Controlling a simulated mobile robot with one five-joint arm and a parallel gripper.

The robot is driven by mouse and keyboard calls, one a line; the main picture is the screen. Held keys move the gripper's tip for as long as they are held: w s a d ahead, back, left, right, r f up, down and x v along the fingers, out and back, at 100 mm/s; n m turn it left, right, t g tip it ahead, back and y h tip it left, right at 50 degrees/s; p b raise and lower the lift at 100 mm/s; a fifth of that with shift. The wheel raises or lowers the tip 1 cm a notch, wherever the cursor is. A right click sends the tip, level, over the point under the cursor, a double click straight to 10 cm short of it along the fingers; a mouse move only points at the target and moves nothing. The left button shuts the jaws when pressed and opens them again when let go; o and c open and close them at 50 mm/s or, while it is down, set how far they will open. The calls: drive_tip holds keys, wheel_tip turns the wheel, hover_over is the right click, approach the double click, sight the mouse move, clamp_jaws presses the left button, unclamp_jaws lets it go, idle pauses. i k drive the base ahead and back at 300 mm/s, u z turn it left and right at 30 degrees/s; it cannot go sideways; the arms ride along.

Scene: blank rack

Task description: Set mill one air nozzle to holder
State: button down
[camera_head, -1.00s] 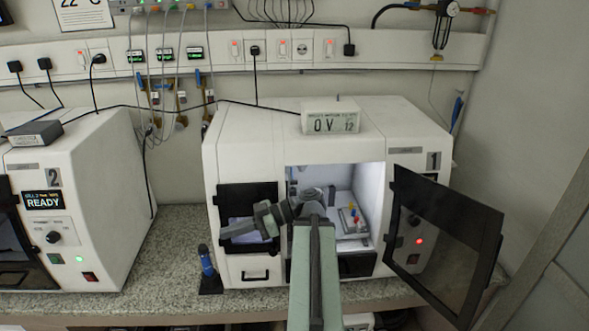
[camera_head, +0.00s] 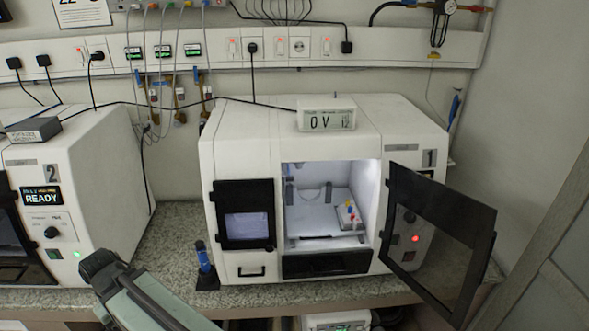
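Mill one (camera_head: 300,115) is the white machine marked 1, with its dark door (camera_head: 440,240) swung open to the right and its lit chamber showing. A blue, pen-like piece (camera_head: 205,258) stands upright in a small black stand (camera_head: 208,282) on the counter at the mill's front left corner; it may be the air nozzle in its holder, but I cannot tell for sure. My arm shows at the lower left, only as a green-grey link with a dark joint. My gripper is not visible, so I cannot see whether it holds anything.
Inside the chamber, a small block (camera_head: 347,215) carries red, yellow and blue parts. Mill two (camera_head: 90,180) stands at the left with a READY display. Hoses (camera_head: 165,85) hang on the wall behind.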

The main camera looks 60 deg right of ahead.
sight(288, 178)
drive_tip(key=z, duration=0.05)
drive_tip(key=k, duration=0.5)
drive_tip(key=z, duration=1.65)
drive_tip(key=k, duration=1.7)
drive_tip(key=u, duration=1.2)
drive_tip(key=i, duration=1.7)
drive_tip(key=z, duration=0.05)
